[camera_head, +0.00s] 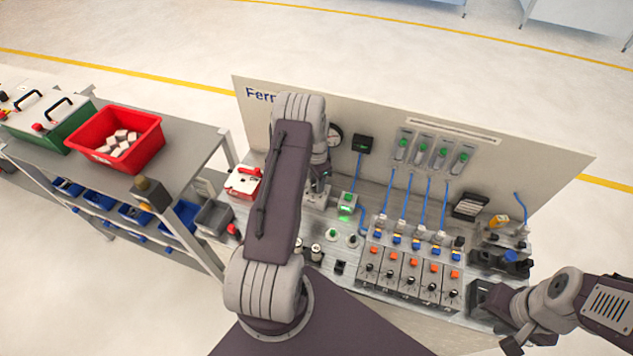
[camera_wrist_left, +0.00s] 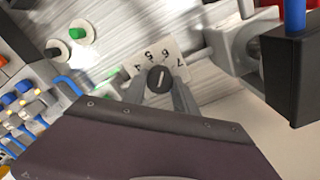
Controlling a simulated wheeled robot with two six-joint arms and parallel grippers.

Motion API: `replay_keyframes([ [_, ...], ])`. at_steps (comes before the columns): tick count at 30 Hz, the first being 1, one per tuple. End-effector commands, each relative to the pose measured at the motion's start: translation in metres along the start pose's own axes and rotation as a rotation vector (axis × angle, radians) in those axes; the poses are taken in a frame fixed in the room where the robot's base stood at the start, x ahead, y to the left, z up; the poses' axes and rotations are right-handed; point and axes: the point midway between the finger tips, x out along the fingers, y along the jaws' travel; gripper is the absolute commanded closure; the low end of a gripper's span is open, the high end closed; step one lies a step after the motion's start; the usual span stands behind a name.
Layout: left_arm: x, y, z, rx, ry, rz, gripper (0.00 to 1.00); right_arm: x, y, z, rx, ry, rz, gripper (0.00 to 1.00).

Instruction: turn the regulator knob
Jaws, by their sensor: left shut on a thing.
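The regulator knob (camera_wrist_left: 160,79) is a small round black knob with a pale pointer line. In the head view my left gripper (camera_head: 318,183) is at the back of the bench, partly behind my own arm, and the knob is hidden there. My right gripper (camera_head: 508,325) is at the bench's front right, away from the knob; its jaw opening is unclear.
A round gauge (camera_head: 335,134) and a black display (camera_head: 363,144) are close to the left gripper. A green-lit block (camera_head: 347,204) and blue tubes stand to its right. Several valve units (camera_head: 410,278) fill the front middle.

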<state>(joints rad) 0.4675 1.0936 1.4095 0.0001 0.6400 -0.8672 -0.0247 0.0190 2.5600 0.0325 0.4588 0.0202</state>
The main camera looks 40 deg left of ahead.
Motion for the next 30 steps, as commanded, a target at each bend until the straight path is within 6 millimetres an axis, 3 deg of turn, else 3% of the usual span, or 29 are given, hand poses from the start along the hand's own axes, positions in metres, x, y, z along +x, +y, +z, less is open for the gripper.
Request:
replay_keyframes([
  [8, -0.001, -0.002, -0.001, -0.129, 0.004, -0.005, 1.0, 0.009, 0.0, 0.001, 0.0, 0.0, 0.0, 0.64],
  [30, -0.003, -0.002, -0.002, -0.705, 0.008, -0.005, 1.0, 0.03, 0.001, 0.003, 0.0, 0.0, 0.0, 0.64],
])
